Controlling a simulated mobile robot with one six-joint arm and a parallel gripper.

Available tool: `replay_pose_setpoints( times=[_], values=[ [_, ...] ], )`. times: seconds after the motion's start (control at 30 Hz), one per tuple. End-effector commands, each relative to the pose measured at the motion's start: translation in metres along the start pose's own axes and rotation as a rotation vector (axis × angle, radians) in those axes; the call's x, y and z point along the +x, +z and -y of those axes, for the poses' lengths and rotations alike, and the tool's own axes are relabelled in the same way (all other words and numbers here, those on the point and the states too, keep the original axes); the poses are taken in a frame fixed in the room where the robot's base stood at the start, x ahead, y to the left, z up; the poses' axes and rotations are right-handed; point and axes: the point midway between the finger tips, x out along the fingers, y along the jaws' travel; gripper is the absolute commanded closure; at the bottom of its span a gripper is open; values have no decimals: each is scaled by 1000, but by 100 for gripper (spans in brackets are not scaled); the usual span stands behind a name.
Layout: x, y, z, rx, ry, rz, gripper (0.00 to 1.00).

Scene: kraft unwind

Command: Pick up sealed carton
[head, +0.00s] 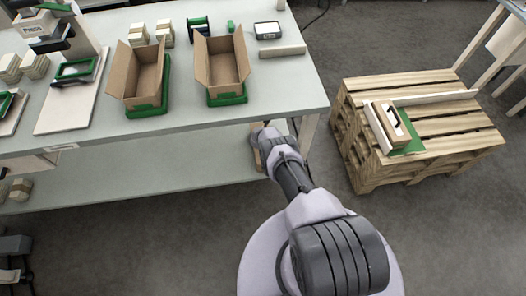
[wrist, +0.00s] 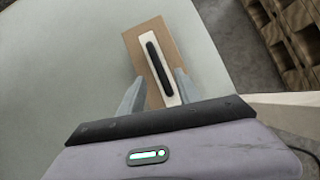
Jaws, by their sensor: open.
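A sealed brown carton (wrist: 133,45) with a white label and a black bar on top lies on a pale grey surface in the wrist view. My gripper (wrist: 158,78) is open, its two fingers on either side of the carton's near end; I cannot tell whether they touch it. In the head view my arm reaches to the lower shelf below the table, where part of the brown carton (head: 256,160) shows beside my wrist; my fingertips are hidden there. A similar carton (head: 380,127) with a white top and black bar lies on a green sheet on the pallet.
The table (head: 290,98) overhangs the lower shelf (head: 140,180). Two open boxes (head: 140,80) (head: 222,60) stand on green trays on the table. The wooden pallet (head: 450,135) stands to the right. The floor between table and pallet is clear.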

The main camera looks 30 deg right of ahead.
Motion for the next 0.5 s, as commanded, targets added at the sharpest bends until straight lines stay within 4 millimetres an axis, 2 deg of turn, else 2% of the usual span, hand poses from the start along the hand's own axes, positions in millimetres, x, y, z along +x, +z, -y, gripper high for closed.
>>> replay_pose_setpoints(
  times=[0.03, 0.23, 0.5],
  values=[
    [15, -5, 0, 2, 0, 1, 60],
    [27, -2, 0, -1, 1, 1, 60],
    [68, -3, -1, 0, 0, 0, 60]
  ],
)
